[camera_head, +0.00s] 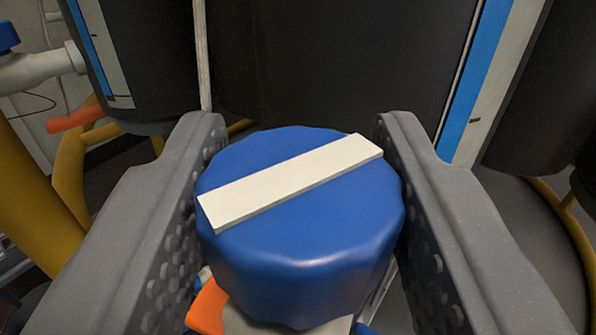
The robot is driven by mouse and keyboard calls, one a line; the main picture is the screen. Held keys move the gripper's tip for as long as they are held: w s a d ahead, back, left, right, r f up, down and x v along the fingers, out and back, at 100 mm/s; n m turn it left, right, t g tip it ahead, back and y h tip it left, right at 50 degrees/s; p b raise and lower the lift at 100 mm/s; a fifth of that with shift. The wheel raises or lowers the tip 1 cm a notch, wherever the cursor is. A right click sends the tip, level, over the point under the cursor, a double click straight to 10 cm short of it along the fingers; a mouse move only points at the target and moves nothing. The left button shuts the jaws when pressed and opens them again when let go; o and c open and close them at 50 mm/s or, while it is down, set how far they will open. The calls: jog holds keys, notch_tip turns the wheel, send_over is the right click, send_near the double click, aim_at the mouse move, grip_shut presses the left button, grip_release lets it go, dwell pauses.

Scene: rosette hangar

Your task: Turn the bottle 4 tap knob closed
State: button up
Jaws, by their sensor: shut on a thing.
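A blue tap knob (305,240) with a ridged rim fills the middle of the view. A raised white bar (290,180) runs across its top, slanting from lower left to upper right. My gripper (300,140) is shut on the knob, with one grey dimpled finger on its left side and one on its right. Below the knob, part of a pale tap body and an orange piece (207,307) show; the rest is hidden by the knob and fingers. No bottle number can be read.
Large dark cylinders stand behind the knob (350,70), at the left (140,60) and at the right (545,95). Blue and white strips mark some of them. Yellow tubing (30,190) runs along the left and lower right. A white pipe (40,70) and another orange piece (75,119) are at the left.

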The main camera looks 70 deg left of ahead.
jog(key=shift+w+r+t, duration=0.1)
jog(key=shift+t, duration=0.2)
jog(key=o, duration=1)
jog(key=shift+c, duration=0.2)
jog(key=shift+d, duration=0.1)
jog(key=p+v, duration=0.1)
jog(key=v, duration=1.2)
jog(key=shift+s+d, duration=0.25)
jog(key=shift+d, duration=0.05)
